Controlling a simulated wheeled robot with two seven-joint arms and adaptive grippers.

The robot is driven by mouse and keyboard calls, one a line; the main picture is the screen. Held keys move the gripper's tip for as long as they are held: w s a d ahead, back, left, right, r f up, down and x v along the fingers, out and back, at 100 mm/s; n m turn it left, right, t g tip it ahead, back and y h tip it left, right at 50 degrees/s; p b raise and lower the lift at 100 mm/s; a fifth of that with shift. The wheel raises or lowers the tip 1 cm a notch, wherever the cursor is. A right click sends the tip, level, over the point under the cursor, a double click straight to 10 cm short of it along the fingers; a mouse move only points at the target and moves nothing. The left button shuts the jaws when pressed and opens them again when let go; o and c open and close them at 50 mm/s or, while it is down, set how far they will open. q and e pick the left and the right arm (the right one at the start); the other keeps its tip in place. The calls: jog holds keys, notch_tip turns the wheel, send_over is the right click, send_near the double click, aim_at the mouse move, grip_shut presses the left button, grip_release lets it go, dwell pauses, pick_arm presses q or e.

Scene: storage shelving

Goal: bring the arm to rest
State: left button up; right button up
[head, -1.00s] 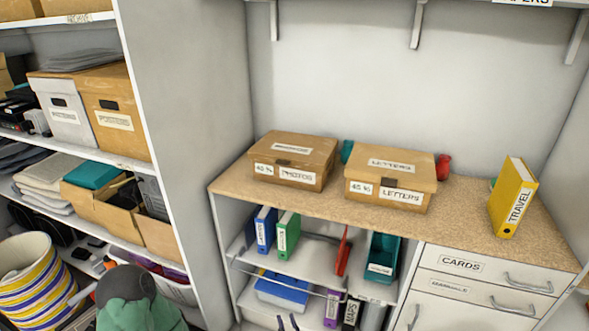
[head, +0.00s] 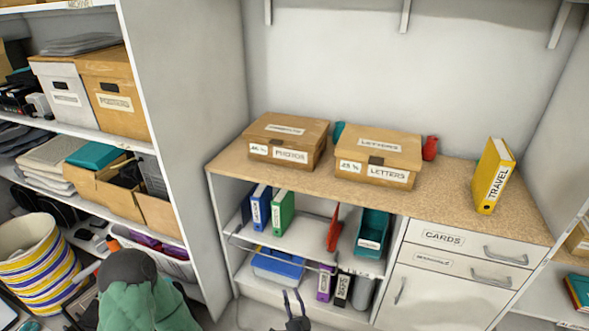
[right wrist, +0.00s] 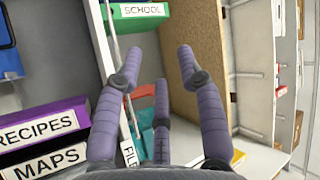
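My right gripper (head: 293,297) shows at the bottom of the head view, in front of the lower shelf of the cabinet. In the right wrist view its purple-grey fingers (right wrist: 158,75) are spread apart with nothing between them. No contact with these shows. My left gripper is in neither current view.
On the counter (head: 350,188) stand a Photos box (head: 285,140), a Letters box (head: 378,155) and a yellow Travel binder (head: 493,177). A striped basket (head: 40,262) stands at left.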

jog(key=w+d+f+n+g+h+p, duration=0.1)
jog(key=w+d+f+g+h+p, duration=0.1)
jog(key=d+f+g, duration=0.3)
jog(key=s+d+n+g+h+p, duration=0.1)
jog(key=s+d+g+p, duration=0.15)
jog(key=s+g, duration=0.5)
jog(key=s+d+r+g, duration=0.1)
jog(key=s+r+g, duration=0.1)
jog(key=s, duration=0.7)
jog(key=s+d+r+n+g+p, duration=0.1)
jog(key=s+r+g, duration=0.2)
jog(key=s, duration=0.6)
jog(key=s+d+r+n+g, duration=0.1)
jog(key=s+d+r+g, duration=0.1)
jog(key=s, duration=0.7)
jog(key=shift+s+r+g, duration=0.4)
jog(key=shift+r+g, duration=0.05)
jog(key=shift+g, duration=0.7)
